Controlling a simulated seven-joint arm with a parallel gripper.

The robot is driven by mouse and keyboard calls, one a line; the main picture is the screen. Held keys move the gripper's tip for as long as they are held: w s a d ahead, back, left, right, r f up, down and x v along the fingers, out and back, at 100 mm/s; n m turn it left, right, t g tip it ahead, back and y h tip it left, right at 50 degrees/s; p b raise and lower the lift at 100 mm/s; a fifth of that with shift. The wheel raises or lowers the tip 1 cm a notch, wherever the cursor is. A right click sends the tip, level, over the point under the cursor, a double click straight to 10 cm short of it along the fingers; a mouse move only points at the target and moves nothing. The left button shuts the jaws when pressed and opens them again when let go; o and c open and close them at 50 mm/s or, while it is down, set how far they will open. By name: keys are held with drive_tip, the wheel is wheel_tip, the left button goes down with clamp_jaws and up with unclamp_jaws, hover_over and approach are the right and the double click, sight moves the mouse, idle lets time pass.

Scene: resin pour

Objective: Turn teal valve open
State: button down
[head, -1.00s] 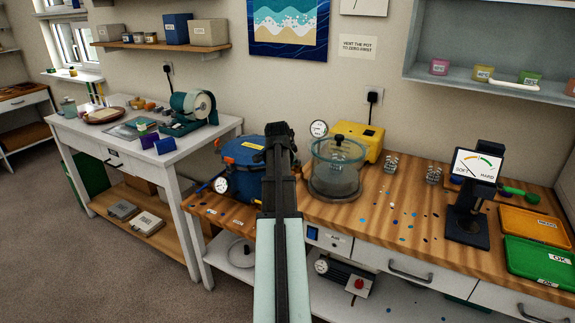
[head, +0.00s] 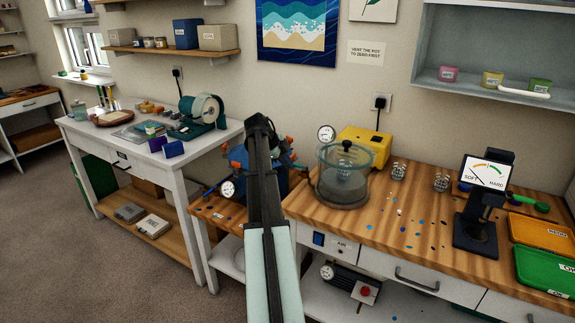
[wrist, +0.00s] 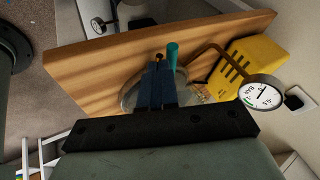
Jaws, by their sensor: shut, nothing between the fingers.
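A teal cylinder-shaped part (wrist: 172,54), which looks like the valve's handle, stands just right of my fingertips in the wrist view. My gripper (wrist: 158,68) is shut and empty, its dark fingers side by side. I cannot tell whether they touch the teal part. In the head view my arm covers the middle of the blue pot (head: 236,170) with orange clamps, and hides my fingertips and the teal part. A pressure gauge (head: 227,189) sits at the pot's left front.
A clear vacuum chamber (head: 343,184) stands right of my arm. Behind it are a yellow pump (head: 366,147) and a gauge (head: 326,134), which also shows in the wrist view (wrist: 262,92). A hardness tester (head: 476,215) and trays stand farther right.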

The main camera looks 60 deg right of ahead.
drive_tip(key=shift+w+d, duration=0.25)
drive_tip(key=shift+d, duration=0.2)
drive_tip(key=shift+a, duration=0.1)
idle(0.4)
drive_tip(key=a+f+v, duration=0.1)
drive_tip(key=a+v, duration=0.1)
drive_tip(key=v, duration=1)
drive_tip(key=shift+a, duration=0.2)
drive_tip(key=shift+r, duration=0.15)
